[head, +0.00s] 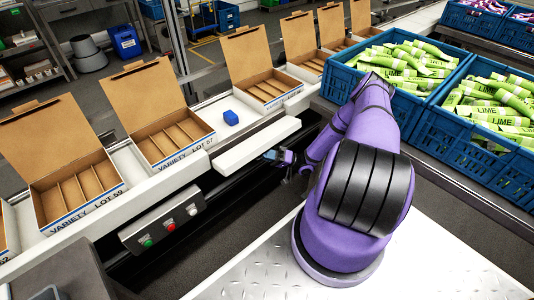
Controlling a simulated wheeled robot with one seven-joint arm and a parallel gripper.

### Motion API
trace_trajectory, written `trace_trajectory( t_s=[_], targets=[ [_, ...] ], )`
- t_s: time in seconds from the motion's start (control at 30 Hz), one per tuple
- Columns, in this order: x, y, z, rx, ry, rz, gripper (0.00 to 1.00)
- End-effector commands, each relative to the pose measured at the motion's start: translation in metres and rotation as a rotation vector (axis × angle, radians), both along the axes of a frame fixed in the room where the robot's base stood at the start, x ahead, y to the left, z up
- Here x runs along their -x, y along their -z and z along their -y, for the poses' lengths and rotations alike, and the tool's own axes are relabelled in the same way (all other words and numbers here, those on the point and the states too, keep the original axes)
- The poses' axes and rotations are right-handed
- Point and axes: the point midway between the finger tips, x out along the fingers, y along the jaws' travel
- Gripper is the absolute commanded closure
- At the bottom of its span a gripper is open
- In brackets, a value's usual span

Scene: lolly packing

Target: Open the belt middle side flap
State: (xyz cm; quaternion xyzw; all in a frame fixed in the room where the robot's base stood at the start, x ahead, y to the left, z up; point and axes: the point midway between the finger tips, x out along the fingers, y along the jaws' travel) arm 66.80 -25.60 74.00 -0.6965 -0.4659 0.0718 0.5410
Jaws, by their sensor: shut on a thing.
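The belt middle side flap appears to be the white panel (256,144) on the near side of the belt, sticking out toward my arm. Its edge is below the belt's box line. My gripper (280,157) is at the flap's near lower edge, right of its middle, and is shut on it. The fingers are small and dark here, with a blue part at the tip, so the exact grip is unclear. My purple arm hides the area to the right of the gripper.
Open cardboard boxes (158,112) with dividers line the white belt (201,110). A button panel (163,219) is at lower left. Blue crates (407,113) of green lime packs stand at right.

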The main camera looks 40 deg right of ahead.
Motion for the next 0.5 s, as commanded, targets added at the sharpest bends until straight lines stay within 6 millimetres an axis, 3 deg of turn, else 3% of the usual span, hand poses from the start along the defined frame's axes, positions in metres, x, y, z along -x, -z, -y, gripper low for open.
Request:
trace_trajectory(
  t_s=[0.5],
  targets=[
    [-0.0034, 0.0032, 0.0009, 0.001, 0.003, 0.002, 1.00]
  ],
)
